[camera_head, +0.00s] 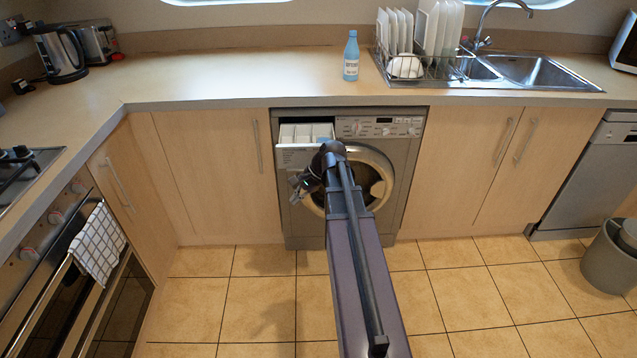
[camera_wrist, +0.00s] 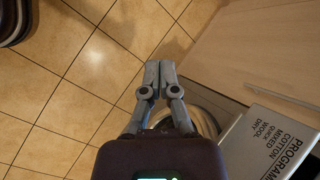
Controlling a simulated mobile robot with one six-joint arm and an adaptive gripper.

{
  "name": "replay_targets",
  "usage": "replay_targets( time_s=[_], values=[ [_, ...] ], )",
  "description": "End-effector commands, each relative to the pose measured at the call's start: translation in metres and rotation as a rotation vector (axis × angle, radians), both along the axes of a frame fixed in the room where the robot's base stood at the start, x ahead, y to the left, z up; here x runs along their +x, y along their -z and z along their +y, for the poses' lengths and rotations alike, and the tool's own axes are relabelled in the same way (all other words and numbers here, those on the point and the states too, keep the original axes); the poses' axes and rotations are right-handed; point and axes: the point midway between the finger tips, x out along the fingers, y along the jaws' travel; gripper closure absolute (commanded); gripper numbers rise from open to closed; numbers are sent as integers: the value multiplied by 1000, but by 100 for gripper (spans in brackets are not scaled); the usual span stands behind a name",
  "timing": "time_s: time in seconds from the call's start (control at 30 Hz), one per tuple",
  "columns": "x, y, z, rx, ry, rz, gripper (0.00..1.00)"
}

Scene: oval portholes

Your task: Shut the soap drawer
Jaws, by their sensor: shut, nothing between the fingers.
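The soap drawer (camera_head: 296,156) is at the top left of the grey washing machine (camera_head: 412,160). It stands pulled out, with its white compartments showing from above. Its pale front, printed with programme words, shows at the lower right of the wrist view (camera_wrist: 275,146). My gripper (camera_head: 296,196) is in front of the machine, a little below the drawer front. In the wrist view its two fingers (camera_wrist: 152,66) are together and empty, to the left of the drawer front with a gap between. My wrist hides part of the drawer's right end and the round door.
The worktop (camera_head: 230,78) runs above the machine, with a blue bottle (camera_head: 351,57) near its edge. Cupboard doors with bar handles flank the machine (camera_head: 215,180). The tiled floor (camera_head: 255,300) in front is clear. An oven with a towel (camera_head: 97,240) is at left.

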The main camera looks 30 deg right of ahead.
Motion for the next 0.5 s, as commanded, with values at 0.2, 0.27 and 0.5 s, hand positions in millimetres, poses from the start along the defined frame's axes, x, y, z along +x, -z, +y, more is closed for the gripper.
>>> replay_targets(
  time_s=[0.2, 0.27, 0.5],
  values=[
    [-16, 13, 62, -161, -267, -28, 100],
    [-20, 16, 76, -203, -341, -34, 100],
    [-43, 26, 129, -365, -649, -65, 100]
  ],
)
